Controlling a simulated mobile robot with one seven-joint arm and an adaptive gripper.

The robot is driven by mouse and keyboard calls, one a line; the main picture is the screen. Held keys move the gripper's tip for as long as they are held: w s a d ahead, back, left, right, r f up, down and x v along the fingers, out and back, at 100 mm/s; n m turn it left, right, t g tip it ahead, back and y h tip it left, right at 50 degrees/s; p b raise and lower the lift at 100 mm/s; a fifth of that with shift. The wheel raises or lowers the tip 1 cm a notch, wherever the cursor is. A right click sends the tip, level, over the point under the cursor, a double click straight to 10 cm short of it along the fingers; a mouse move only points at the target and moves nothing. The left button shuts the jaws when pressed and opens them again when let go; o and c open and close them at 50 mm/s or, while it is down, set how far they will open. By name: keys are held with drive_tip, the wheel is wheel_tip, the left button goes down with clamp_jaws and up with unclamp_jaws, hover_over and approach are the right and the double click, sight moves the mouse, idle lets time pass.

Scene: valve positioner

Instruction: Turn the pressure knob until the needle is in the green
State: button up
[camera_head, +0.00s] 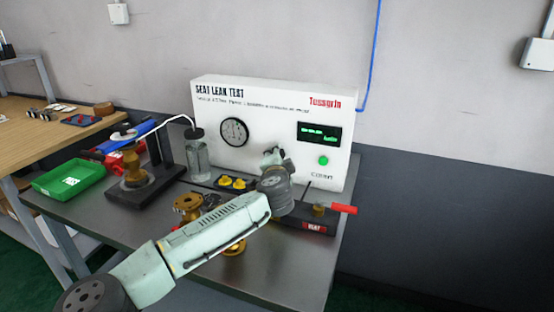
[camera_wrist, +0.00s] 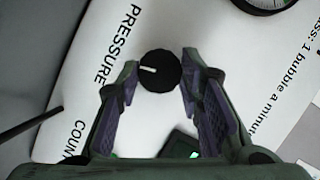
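The black pressure knob (camera_wrist: 160,71) has a white pointer line and sits on the white test panel (camera_wrist: 80,125) beside the word PRESSURE. In the wrist view my gripper (camera_wrist: 160,80) is open, with one finger on each side of the knob; I cannot tell whether the fingers touch it. In the head view my gripper (camera_head: 272,157) is at the panel's front and hides the knob. The round gauge (camera_head: 234,132) is on the panel left of my gripper. Its needle and green zone are too small to read. The gauge's edge also shows in the wrist view (camera_wrist: 265,5).
The panel carries a green-lit display (camera_head: 319,133) and a green button (camera_head: 323,160). A bottle (camera_head: 196,158) stands left of it. A brass-bodied fixture (camera_head: 134,170), yellow parts (camera_head: 232,182) and a red-handled tool (camera_head: 318,213) are on the grey bench, with a green tray (camera_head: 68,180) at left.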

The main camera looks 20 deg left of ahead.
drive_tip(key=o, duration=0.5)
drive_tip(key=shift+c, duration=0.2)
drive_tip(key=v, duration=0.7)
drive_tip(key=shift+s, duration=0.25)
